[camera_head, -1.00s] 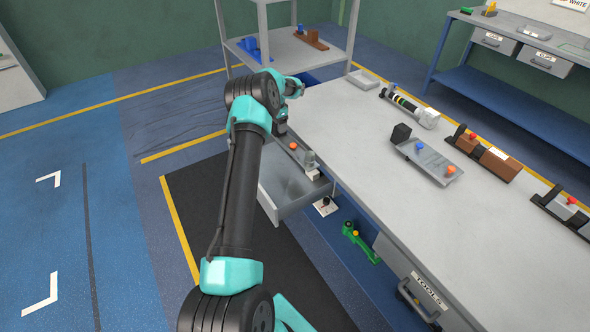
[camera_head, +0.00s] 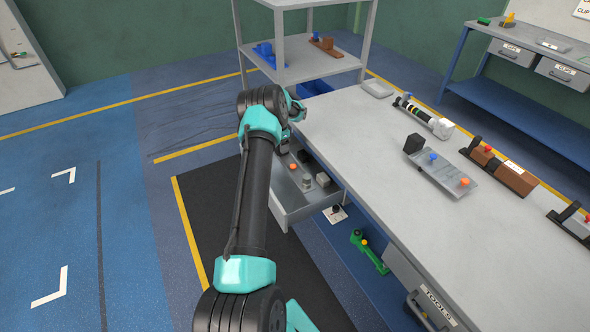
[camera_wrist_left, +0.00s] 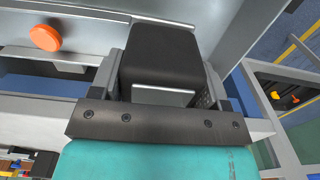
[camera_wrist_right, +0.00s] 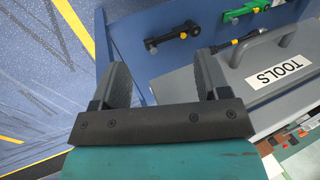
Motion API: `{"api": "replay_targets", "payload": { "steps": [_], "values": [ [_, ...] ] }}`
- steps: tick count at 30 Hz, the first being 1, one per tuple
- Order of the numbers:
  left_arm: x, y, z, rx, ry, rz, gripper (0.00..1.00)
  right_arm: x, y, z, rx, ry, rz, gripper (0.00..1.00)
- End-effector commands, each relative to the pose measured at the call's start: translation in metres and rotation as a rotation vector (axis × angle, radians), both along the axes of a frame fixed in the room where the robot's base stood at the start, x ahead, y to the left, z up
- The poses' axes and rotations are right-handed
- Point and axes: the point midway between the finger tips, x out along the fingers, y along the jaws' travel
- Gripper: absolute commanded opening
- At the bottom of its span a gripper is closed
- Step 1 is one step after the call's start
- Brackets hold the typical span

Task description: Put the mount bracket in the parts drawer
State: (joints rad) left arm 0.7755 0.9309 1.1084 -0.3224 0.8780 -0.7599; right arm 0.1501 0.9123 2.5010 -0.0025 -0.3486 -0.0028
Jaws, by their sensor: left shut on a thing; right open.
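The parts drawer (camera_head: 312,211) is pulled out at the left side of the workbench. My left gripper (camera_wrist_left: 162,78) is shut on a black block (camera_wrist_left: 160,48), which appears to be part of the mount bracket. An orange knob (camera_wrist_left: 45,37) shows beside it, close to a grey drawer wall. In the head view, the orange knob (camera_head: 293,166), a black piece (camera_head: 303,156) and grey pieces (camera_head: 323,179) show inside the drawer. My arm partly hides them, and whether the bracket touches the drawer floor cannot be told. My right gripper (camera_wrist_right: 165,78) is open and empty near the tools drawer (camera_wrist_right: 250,85).
A grey plate with a black block and two knobs (camera_head: 440,172) lies on the workbench (camera_head: 375,195). Brown-based assemblies (camera_head: 497,167) and a black-and-white cylinder (camera_head: 424,115) lie beyond it. A shelf rack (camera_head: 300,78) stands behind. A green part (camera_head: 370,253) hangs below the bench edge.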

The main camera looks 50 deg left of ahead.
Motion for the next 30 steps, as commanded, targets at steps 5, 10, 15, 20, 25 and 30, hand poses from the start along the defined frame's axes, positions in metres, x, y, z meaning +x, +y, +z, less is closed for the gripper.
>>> {"api": "replay_targets", "payload": {
  "steps": [5,10,15,20,25,30],
  "values": [
    [-0.001,0.000,-0.025,-0.002,0.002,0.001,0.22,0.000,0.000,0.000,0.000,0.000,0.000,0.69],
    [-0.001,0.000,-0.049,-0.001,0.001,0.001,0.22,0.000,0.000,0.000,0.000,0.000,0.000,0.69],
    [0.000,0.000,-0.056,0.000,0.000,0.001,0.22,0.000,0.000,0.000,0.000,0.000,0.000,0.69],
    [0.000,0.000,-0.056,0.000,0.000,0.001,0.22,0.000,0.000,0.000,0.000,0.000,0.000,0.69],
    [0.000,0.000,-0.061,0.000,0.001,0.001,0.22,0.000,0.000,0.000,0.000,0.000,0.000,0.69],
    [0.000,0.000,-0.080,0.000,0.001,0.001,0.22,0.000,0.000,0.000,0.000,0.000,0.000,0.69]
  ]
}}
